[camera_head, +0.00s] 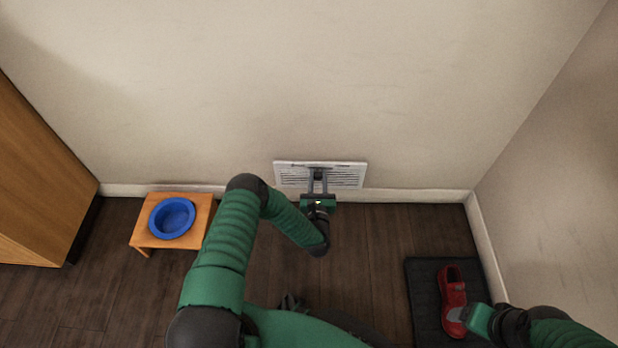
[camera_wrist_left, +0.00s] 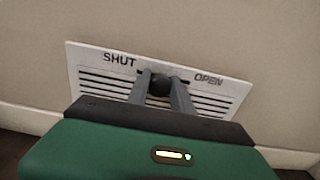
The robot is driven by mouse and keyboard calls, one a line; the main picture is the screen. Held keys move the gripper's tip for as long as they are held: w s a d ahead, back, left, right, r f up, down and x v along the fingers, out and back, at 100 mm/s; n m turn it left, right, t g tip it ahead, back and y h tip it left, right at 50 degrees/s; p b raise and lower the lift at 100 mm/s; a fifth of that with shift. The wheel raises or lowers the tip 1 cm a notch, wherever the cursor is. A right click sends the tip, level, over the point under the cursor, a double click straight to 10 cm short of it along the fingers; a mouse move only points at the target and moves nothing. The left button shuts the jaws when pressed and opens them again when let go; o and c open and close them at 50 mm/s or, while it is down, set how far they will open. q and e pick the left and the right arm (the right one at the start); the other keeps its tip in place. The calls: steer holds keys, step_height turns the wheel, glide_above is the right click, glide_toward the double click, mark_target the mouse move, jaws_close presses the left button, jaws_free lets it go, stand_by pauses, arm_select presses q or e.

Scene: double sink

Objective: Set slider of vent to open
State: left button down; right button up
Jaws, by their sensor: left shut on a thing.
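The white vent (camera_head: 350,179) is low on the back wall. In the left wrist view, the vent (camera_wrist_left: 232,92) has "SHUT" printed at its upper left and "OPEN" at its upper right. The dark round slider knob (camera_wrist_left: 159,85) is about midway between the two words. My left gripper (camera_head: 318,172) reaches the vent's upper middle, with its two grey fingers (camera_wrist_left: 161,82) shut on the knob from both sides. The fingers hide part of the slot and slats. My right gripper (camera_head: 458,315) is at the lower right, over a red shoe; its finger opening is unclear.
A blue bowl (camera_head: 172,217) sits in a small wooden stand (camera_head: 145,237) left of the vent. A wooden cabinet (camera_head: 40,180) is at far left. The red shoe (camera_head: 452,288) lies on a dark mat (camera_head: 424,290) at right. Floor before the vent is otherwise clear.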

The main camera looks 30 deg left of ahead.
arm_select(q)
steer(key=w+d, duration=0.1)
steer(key=d, duration=0.2)
steer(key=w+d, duration=0.1)
steer(key=shift+w+d+b, duration=0.25)
steer(key=shift+w+b, duration=0.05)
steer(key=shift+b, duration=0.1)
arm_select(e)
steer(key=shift+f, duration=0.55)
arm_select(q)
steer(key=c, duration=1.1)
jaws_free()
steer(key=shift+f, duration=0.1)
arm_select(e)
steer(key=shift+f, duration=0.1)
